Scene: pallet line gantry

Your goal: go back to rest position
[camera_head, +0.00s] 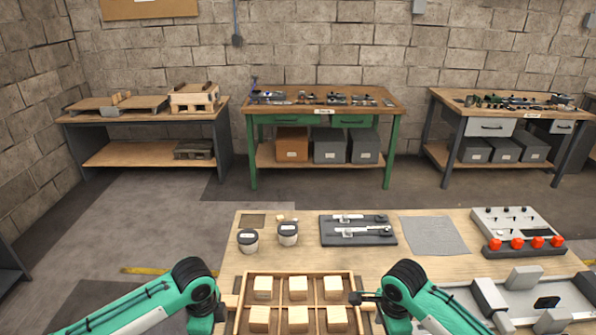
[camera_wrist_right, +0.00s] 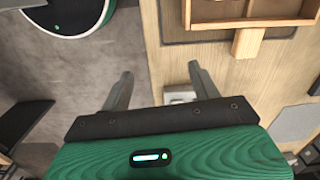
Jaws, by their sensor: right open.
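My right gripper (camera_wrist_right: 160,88) is open in the right wrist view, its two grey fingers spread apart with nothing held between them. Below the fingers are the wooden tabletop and floor. In the head view, my right arm comes in from the lower right, with a dark end part (camera_head: 366,298) beside the right edge of the wooden tray (camera_head: 355,279). My left arm comes in from the lower left, with dark end parts (camera_head: 218,311) left of the tray; its fingers cannot be made out. The tray's compartments hold several light wooden blocks (camera_head: 298,288).
Two dark-lidded jars (camera_head: 288,233), a dark fixture plate (camera_head: 358,230), a grey mat (camera_head: 434,235) and a control box with red buttons (camera_head: 518,232) stand on the table behind the tray. A grey fixture (camera_head: 535,297) lies at right. Workbenches (camera_head: 320,100) line the wall.

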